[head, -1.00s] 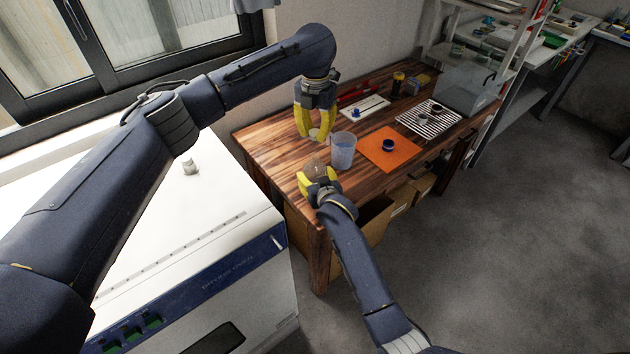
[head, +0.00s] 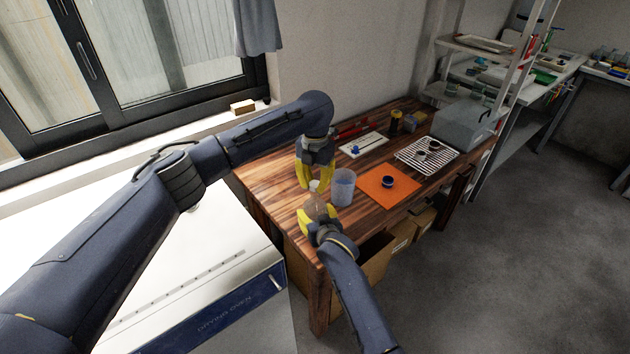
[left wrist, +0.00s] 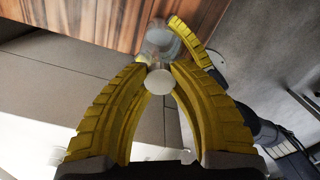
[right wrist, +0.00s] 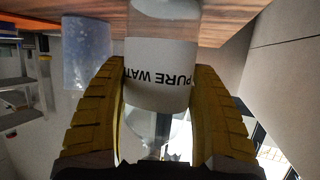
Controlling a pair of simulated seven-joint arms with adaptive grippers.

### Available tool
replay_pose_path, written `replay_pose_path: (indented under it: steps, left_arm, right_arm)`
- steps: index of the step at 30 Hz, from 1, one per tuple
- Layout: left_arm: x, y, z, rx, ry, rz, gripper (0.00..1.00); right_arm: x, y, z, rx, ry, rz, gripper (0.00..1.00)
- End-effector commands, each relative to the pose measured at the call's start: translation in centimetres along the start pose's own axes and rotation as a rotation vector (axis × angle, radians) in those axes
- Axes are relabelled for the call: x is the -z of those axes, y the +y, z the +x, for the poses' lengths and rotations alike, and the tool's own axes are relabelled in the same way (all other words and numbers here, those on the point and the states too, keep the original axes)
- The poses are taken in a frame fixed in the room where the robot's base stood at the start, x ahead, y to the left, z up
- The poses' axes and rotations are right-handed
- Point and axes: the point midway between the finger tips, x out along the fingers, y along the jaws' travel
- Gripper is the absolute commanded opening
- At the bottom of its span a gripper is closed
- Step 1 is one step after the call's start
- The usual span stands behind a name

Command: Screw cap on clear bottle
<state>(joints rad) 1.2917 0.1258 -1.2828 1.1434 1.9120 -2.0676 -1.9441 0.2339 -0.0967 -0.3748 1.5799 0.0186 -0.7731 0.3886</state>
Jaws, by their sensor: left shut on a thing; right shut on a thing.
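The clear bottle (right wrist: 162,75) with a white "PURE WAT…" label is between the yellow fingers of my right gripper (head: 317,220), which is shut on it near the table's front left edge. The bottle also shows in the left wrist view (left wrist: 160,42). My left gripper (head: 314,184) points down just above the bottle, shut on a small round white cap (left wrist: 159,81). In the left wrist view the cap lies between the fingertips, close to the bottle's top. I cannot tell whether the cap touches the bottle neck.
A bluish translucent beaker (head: 342,187) stands close beside both grippers. An orange mat (head: 380,198) holds a dark blue round item (head: 387,182). A wire rack (head: 440,165) and a grey box (head: 463,122) are farther right. A white oven (head: 190,270) stands at left.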

Motion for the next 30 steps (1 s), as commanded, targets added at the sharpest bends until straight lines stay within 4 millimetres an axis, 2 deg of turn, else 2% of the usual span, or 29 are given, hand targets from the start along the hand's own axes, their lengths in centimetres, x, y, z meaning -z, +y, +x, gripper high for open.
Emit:
replay_pose_path:
  steps: [14, 30]
  left_arm:
    - [0.0, 0.0, 0.1, 0.0, 0.0, 0.001, 0.13]
    - [0.0, -0.1, 1.8, -0.001, 0.0, 0.008, 0.13]
  right_arm:
    - [0.0, 0.0, 0.0, 0.0, 0.0, 0.0, 0.14]
    - [0.0, 0.0, 0.0, 0.0, 0.0, 0.0, 0.14]
